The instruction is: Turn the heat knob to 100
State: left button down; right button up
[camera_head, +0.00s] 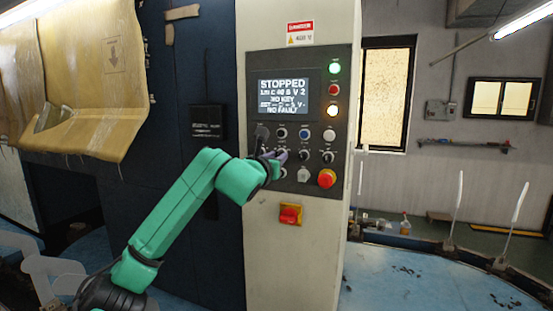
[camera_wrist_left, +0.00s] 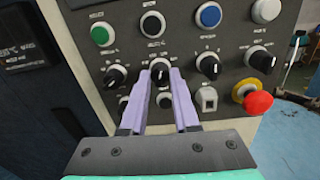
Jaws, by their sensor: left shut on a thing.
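The control panel (camera_head: 340,70) is on a pale cabinet, with a row of black rotary knobs below its coloured buttons. My left gripper (camera_head: 274,157) is at the left part of this row. In the left wrist view its two purple fingers (camera_wrist_left: 160,78) are shut on a black knob (camera_wrist_left: 160,68), one on each side. The knob's white pointer line is up. The labels are too small to read, so I cannot tell which is the heat knob or its value. In the head view the gripper hides part of the row. My right gripper is not in view.
Other black knobs flank the held one, at left (camera_wrist_left: 115,75) and right (camera_wrist_left: 208,65). A red emergency button (camera_wrist_left: 257,101) is at lower right. A red switch (camera_head: 290,214) on yellow is below.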

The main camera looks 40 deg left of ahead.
pick_arm(q)
jog(key=n+b, duration=0.8)
jog(key=n, duration=0.7)
jog(key=shift+h, duration=0.4)
jog(key=shift+r+n, duration=0.1)
jog(key=shift+n, duration=0.2)
jog(key=c, duration=0.7)
grip_release()
jog(key=shift+o, duration=0.2)
